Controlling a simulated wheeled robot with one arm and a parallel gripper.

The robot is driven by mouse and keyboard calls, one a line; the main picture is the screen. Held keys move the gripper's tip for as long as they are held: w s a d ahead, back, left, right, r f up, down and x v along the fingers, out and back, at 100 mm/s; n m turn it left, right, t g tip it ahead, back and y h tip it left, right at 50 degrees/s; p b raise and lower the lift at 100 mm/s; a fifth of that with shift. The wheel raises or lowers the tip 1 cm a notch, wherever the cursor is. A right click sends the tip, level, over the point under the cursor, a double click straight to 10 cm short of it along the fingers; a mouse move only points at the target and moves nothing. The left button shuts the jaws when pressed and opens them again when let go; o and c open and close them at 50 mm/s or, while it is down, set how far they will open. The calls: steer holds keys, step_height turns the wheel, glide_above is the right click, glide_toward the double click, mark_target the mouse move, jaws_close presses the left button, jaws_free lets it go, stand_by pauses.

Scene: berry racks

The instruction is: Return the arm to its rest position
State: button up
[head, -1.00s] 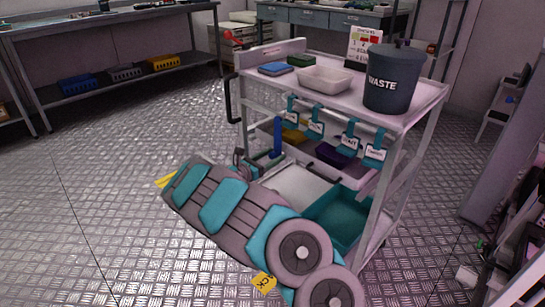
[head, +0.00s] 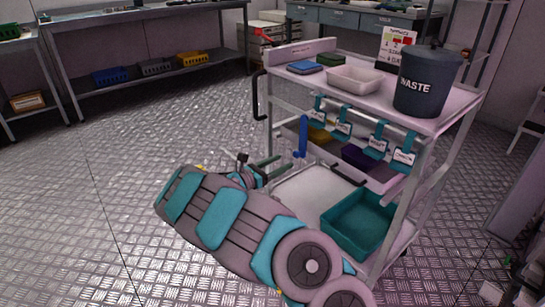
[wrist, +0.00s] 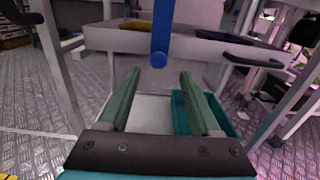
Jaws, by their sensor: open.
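My gripper (wrist: 157,100) is open in the wrist view, with its two green fingers apart and nothing between them. In the head view my gripper (head: 262,168) is at the near left side of the white cart, around the height of its lower part. My arm lies across the lower middle of the head view and hides part of the cart's lower shelf. A blue upright handle (wrist: 162,30) stands in front of the gripper in the wrist view; it also shows in the head view (head: 302,136).
The cart's top (head: 405,107) carries a dark waste bin (head: 425,85) and a white tray (head: 354,80). A teal bin (head: 357,225) is on the low shelf. A drawer with a black handle (wrist: 252,59) faces the gripper. Open floor (head: 90,220) lies to the left.

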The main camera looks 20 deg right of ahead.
steer(key=shift+r, duration=0.1)
steer(key=s+d+r+m+g+y, duration=0.1)
steer(key=s+d+r+m+g, duration=0.4)
steer(key=s, duration=0.4)
steer(key=s+d+r+m+g+y, duration=0.1)
steer(key=s+d+r+m+g, duration=0.2)
steer(key=s+r+m, duration=0.5)
steer(key=s+a+f+m+g+y, duration=0.25)
steer(key=s+y, duration=0.25)
steer(key=s, duration=0.9)
steer(key=s+a+f+m+t+y, duration=0.1)
steer(key=s+a+m+y, duration=0.1)
steer(key=s+a, duration=0.4)
steer(key=s+a+f+m+t+y, duration=0.1)
steer(key=s+a+y, duration=0.3)
steer(key=a, duration=0.4)
steer(key=s+a+f+m+t+y, duration=0.1)
steer(key=s+a+f+m+y, duration=0.2)
steer(key=s+a, duration=0.4)
steer(key=shift+s+a+f+y, duration=0.15)
steer(key=shift+s+a+y, duration=0.25)
steer(key=shift+y, duration=0.2)
steer(key=shift+c, duration=0.3)
